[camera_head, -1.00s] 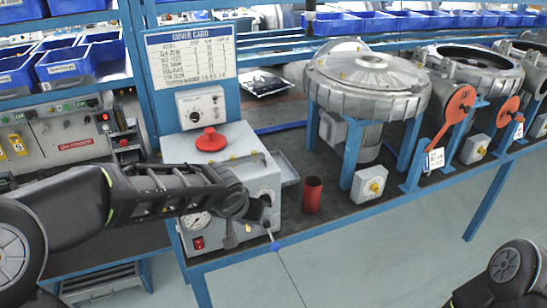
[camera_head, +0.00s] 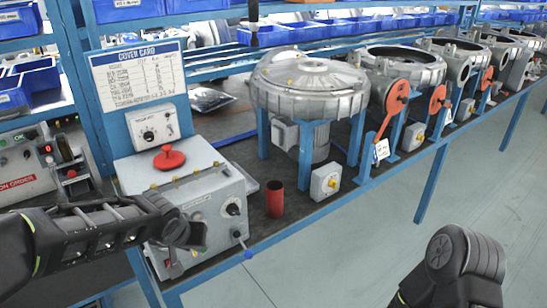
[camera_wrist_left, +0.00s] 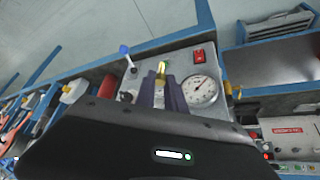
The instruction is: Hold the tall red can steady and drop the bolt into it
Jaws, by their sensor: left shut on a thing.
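The tall red can (camera_head: 275,199) stands upright and open at the top on the bench, right of the grey control box. In the left wrist view a red shape that looks like the can (camera_wrist_left: 107,87) shows beside the box. My left gripper (camera_head: 190,236) is in front of the box, left of the can and apart from it. In the left wrist view its fingers (camera_wrist_left: 161,84) are shut on a small brass-coloured piece, likely the bolt (camera_wrist_left: 161,68). The bolt cannot be made out in the head view. My right arm shows at lower right; its gripper is out of view.
The control box (camera_head: 205,200) has a red knob (camera_head: 169,158) on top and a blue-tipped lever (camera_head: 247,254) at its front. A large blower housing (camera_head: 310,85) on blue legs stands behind the can. A small switch box (camera_head: 325,182) is right of the can.

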